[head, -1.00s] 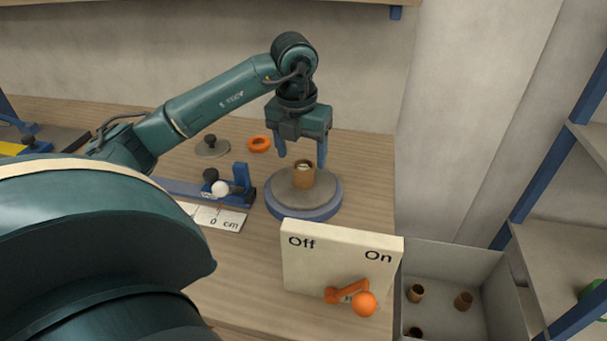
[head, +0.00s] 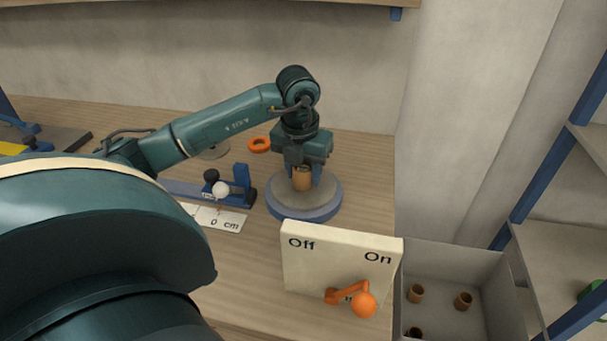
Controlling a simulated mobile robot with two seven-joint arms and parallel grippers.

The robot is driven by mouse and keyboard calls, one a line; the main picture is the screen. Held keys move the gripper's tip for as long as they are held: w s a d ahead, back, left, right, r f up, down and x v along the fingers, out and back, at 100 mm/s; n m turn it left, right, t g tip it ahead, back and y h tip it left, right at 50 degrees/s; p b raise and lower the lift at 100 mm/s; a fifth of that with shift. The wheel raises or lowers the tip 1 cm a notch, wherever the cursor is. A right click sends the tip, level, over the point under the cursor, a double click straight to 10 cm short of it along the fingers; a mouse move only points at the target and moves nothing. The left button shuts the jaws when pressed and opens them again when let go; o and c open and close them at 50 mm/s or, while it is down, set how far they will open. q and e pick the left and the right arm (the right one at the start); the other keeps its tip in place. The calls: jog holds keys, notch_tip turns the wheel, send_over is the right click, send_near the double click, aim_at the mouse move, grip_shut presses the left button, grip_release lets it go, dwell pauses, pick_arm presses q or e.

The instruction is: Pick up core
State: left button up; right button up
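The core (head: 302,181) is a short brown tube. It stands upright on the round grey disc (head: 325,190) with a blue base (head: 310,215), right of the table's middle in the head view. My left gripper (head: 303,172) points down over the core, with one finger on each side of it. The fingers are close to its sides, but I cannot tell whether they touch it. The gripper hides the core's top. My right gripper is not in view.
A cream Off/On panel (head: 320,258) with an orange lever (head: 350,294) stands in front. A grey bin (head: 440,260) with brown cores is at the right. A blue holder (head: 242,185) and orange ring (head: 259,144) lie left of the disc.

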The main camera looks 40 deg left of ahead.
pick_arm(q)
jog(key=c, duration=0.4)
